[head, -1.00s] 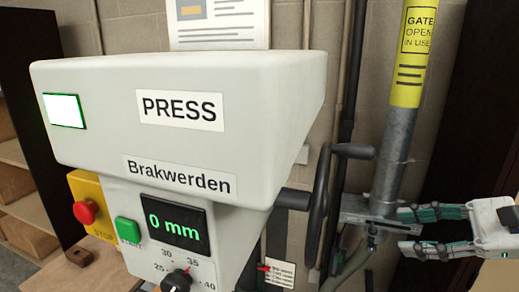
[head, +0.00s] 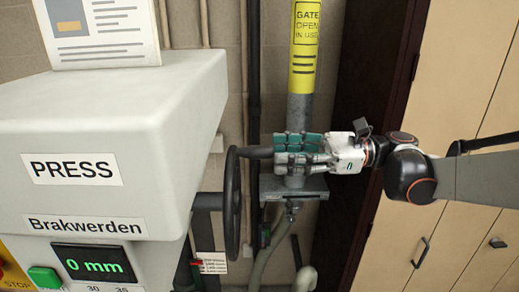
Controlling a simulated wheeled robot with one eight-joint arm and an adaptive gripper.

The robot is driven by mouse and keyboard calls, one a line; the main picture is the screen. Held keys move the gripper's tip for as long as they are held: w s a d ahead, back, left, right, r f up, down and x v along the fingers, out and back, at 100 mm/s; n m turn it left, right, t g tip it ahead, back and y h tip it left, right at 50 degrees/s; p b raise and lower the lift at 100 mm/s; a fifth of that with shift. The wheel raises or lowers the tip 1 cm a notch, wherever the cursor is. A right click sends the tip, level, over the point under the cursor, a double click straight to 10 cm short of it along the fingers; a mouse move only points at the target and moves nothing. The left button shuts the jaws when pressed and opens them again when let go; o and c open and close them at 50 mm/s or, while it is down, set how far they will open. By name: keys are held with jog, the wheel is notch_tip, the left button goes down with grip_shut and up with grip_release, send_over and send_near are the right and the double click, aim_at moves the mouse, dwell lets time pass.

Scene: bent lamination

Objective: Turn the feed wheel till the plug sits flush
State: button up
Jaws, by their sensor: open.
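The black feed wheel (head: 231,205) stands nearly edge-on at the right side of the grey press (head: 120,120). Its crank handle (head: 254,152) sticks out to the right near the top of the rim. My gripper (head: 278,151) is open, with its fingertips at the outer end of this handle; whether they touch it I cannot tell. The green display (head: 93,265) on the press reads 0 mm. The plug is not in view.
A grey pipe (head: 300,108) with a yellow gate label stands behind my gripper. A metal bracket (head: 300,190) sits just below it. A green button (head: 44,278) is at the lower left. Tan cabinets (head: 450,90) stand at the right.

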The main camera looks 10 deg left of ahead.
aim_at(260, 153)
jog(key=x, duration=0.5)
jog(key=shift+a+p, duration=0.35)
jog(key=shift+a, duration=0.1)
jog(key=shift+s, duration=0.1)
grip_shut()
